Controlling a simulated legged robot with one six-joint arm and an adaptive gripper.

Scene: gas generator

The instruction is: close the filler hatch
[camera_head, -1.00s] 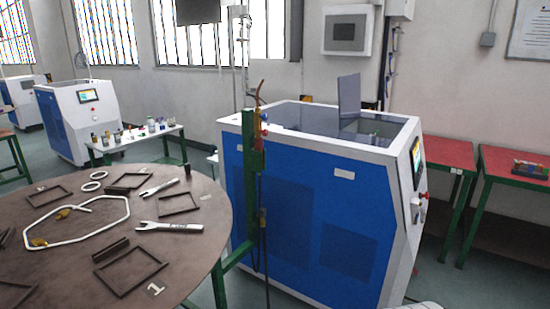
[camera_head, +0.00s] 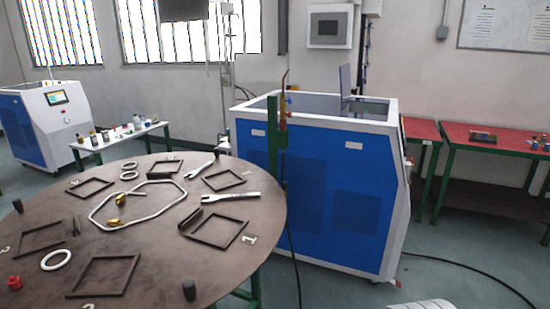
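The blue and white gas generator (camera_head: 310,190) stands right of centre, behind the round table. On its top, a thin grey-blue panel (camera_head: 344,80) stands upright, and it looks like the filler hatch in its open position. The top surface around its base is dark, and the opening itself is hard to make out from this low angle. A white rounded part at the bottom edge looks like part of my own body. My gripper is not in view.
A round brown table (camera_head: 150,270) with frames, rings and wrenches fills the lower left. A green post (camera_head: 273,135) with a torch stands before the generator. Red-topped tables (camera_head: 495,145) stand at right. Cables cross the floor. Grey floor (camera_head: 460,265) at lower right is mostly open.

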